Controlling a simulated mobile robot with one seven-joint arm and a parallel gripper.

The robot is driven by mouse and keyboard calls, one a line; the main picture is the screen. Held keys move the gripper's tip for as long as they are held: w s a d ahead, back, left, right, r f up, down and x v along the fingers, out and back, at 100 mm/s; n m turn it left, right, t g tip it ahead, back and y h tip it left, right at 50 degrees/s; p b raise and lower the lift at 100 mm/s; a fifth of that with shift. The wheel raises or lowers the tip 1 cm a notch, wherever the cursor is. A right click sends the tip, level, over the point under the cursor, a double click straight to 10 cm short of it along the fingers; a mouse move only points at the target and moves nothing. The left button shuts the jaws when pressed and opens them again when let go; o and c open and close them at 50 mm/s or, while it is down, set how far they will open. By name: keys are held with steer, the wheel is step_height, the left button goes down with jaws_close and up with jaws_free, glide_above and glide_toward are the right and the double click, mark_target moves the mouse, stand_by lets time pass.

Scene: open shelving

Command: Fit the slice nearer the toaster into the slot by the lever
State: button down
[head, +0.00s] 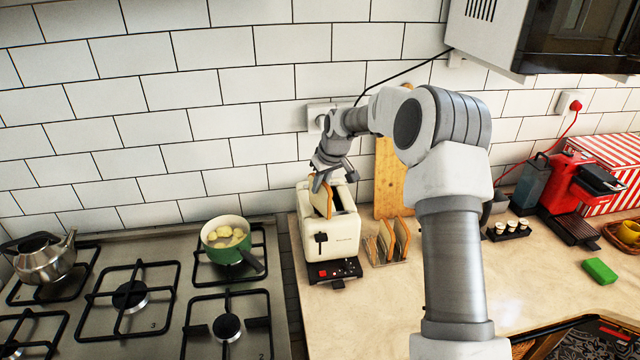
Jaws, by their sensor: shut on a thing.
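The cream toaster (345,236) stands on the counter against the tiled wall, with its dark lever (321,241) on the left part of its front face. My gripper (321,184) is above the toaster's left side, pointing down, shut on a bread slice (322,202). The slice is upright at the left slot, on the lever side; its lower edge seems to be in the slot, but I cannot tell how deep. The right slot (343,198) looks dark and empty. Another upright slice (402,236) stands in a wire rack (388,259) right of the toaster.
A wooden board (388,180) leans on the wall behind the rack. A gas hob (150,300) with a green pot (226,243) is to the left. A red coffee machine (577,190) and green sponge (600,271) are to the right. The counter front is clear.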

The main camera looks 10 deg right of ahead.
steer(key=shift+f, duration=0.1)
steer(key=shift+f+b, duration=0.3)
steer(key=shift+b, duration=0.05)
steer(key=c, duration=0.9)
jaws_free()
